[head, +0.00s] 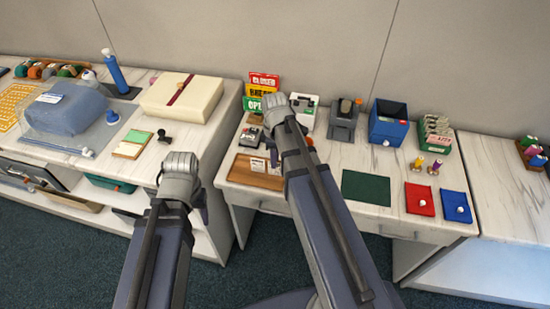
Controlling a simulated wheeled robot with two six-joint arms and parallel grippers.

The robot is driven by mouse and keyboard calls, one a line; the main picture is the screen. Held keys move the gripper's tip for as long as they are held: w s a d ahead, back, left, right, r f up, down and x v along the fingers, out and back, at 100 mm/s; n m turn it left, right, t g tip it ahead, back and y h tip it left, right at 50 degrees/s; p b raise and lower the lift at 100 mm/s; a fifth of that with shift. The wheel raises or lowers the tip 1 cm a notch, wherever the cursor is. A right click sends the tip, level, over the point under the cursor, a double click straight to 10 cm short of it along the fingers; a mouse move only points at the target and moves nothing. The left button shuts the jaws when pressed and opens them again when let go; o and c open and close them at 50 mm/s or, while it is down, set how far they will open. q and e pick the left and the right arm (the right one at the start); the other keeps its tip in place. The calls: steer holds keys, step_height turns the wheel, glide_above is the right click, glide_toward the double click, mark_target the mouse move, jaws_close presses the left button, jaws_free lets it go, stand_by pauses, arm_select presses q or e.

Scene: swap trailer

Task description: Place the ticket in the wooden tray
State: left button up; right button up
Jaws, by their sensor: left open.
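My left gripper (180,162) is open, in front of the left counter and left of the tray. My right gripper (275,102) is beyond the tray, in front of the coloured signs. Its fingertips are too small and turned away to show whether it is open or holds something.
A dark green mat (366,188), a red pouch (419,199) and a blue pouch (456,207) lie along the desk's front. A blue box (388,124) and a grey device (343,122) stand behind. A wrapped parcel (181,97) sits on the left counter.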

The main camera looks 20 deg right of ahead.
step_height(320, 180, up, 12)
steer(key=p, duration=1.2)
steer(key=s+a+m+h, duration=0.1)
steer(key=s+a+m, duration=0.6)
steer(key=s+a, duration=0.5)
steer(key=a, duration=0.4)
steer(key=shift+s+a, duration=0.15)
steer(key=shift+a, duration=0.05)
